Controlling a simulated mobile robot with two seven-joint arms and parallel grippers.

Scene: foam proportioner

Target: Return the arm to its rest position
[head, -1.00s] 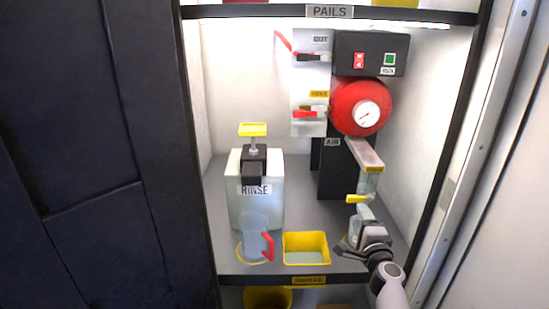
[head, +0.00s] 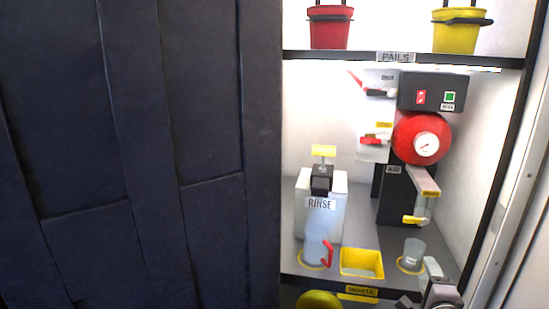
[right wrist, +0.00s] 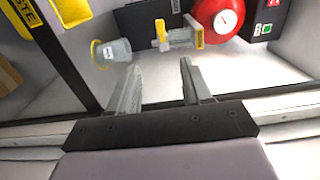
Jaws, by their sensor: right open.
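My right gripper (head: 425,298) is at the bottom right of the head view, in front of the shelf edge. In the right wrist view its two fingers (right wrist: 160,72) are apart with nothing between them. A clear cup (head: 413,252) stands upright on a yellow ring on the shelf, below the spout with the yellow lever (head: 415,219). The cup also shows in the right wrist view (right wrist: 115,51), beyond the fingers and apart from them. My left gripper is not in view.
The shelf holds a rinse dispenser (head: 320,225), a clear jug with a red handle (head: 326,252) and a yellow tray (head: 362,264). A red tank (head: 408,142) with a gauge is behind. Red (head: 329,32) and yellow pails (head: 455,37) stand above. A dark panel (head: 150,150) fills the left.

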